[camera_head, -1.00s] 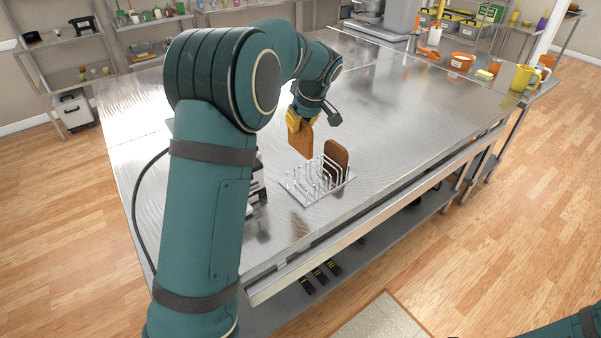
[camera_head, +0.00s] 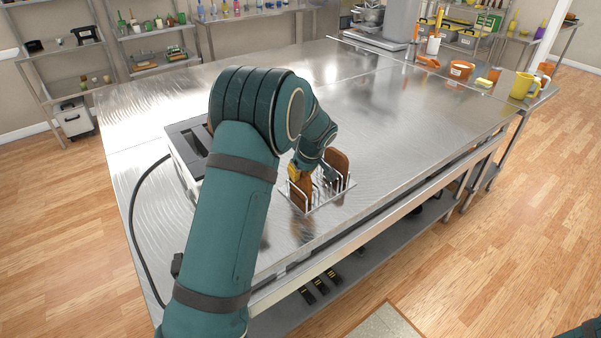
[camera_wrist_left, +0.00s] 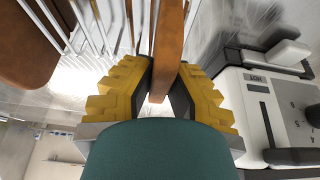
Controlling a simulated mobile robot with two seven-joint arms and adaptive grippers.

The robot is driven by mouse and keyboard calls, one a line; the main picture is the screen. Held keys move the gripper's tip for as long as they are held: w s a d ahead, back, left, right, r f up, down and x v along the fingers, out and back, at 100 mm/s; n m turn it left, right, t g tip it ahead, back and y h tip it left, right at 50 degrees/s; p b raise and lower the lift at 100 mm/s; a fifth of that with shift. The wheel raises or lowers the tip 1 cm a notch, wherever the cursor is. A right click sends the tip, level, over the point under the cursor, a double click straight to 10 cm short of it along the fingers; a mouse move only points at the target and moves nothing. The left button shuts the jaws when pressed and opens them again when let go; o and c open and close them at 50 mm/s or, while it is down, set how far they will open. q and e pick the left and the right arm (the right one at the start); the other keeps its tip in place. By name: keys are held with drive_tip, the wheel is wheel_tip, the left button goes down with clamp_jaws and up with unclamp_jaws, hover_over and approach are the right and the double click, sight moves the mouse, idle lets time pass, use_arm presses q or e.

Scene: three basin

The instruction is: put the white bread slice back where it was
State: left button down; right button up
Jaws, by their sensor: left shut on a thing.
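My left gripper (camera_head: 296,177) is shut on a brown bread slice (camera_head: 302,196), held upright at the near-left end of the wire toast rack (camera_head: 322,204). The slice is between the rack's wires in the head view; I cannot tell whether it rests on the rack's base. In the left wrist view the held slice (camera_wrist_left: 168,45) stands edge-on between the yellow finger pads, with rack wires to its left. A second brown slice (camera_head: 337,162) stands at the other end of the rack. No slice looks white.
A toaster (camera_head: 184,143) stands left of the rack, partly behind my left arm, with a black cable beside it. The metal table (camera_head: 400,130) is clear to the right. Mugs (camera_head: 522,86) and orange containers (camera_head: 460,70) stand at the far right.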

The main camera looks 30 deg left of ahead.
use_arm(q)
drive_tip(key=c, duration=1.4)
unclamp_jaws()
drive_tip(key=shift+f, duration=0.15)
drive_tip(key=o, duration=0.3)
drive_tip(key=shift+o, duration=0.2)
drive_tip(key=shift+r, duration=0.4)
drive_tip(key=p+v, duration=0.1)
drive_tip(key=v, duration=1)
drive_tip(key=shift+s+d+r, duration=0.15)
drive_tip(key=shift+d+r, duration=0.15)
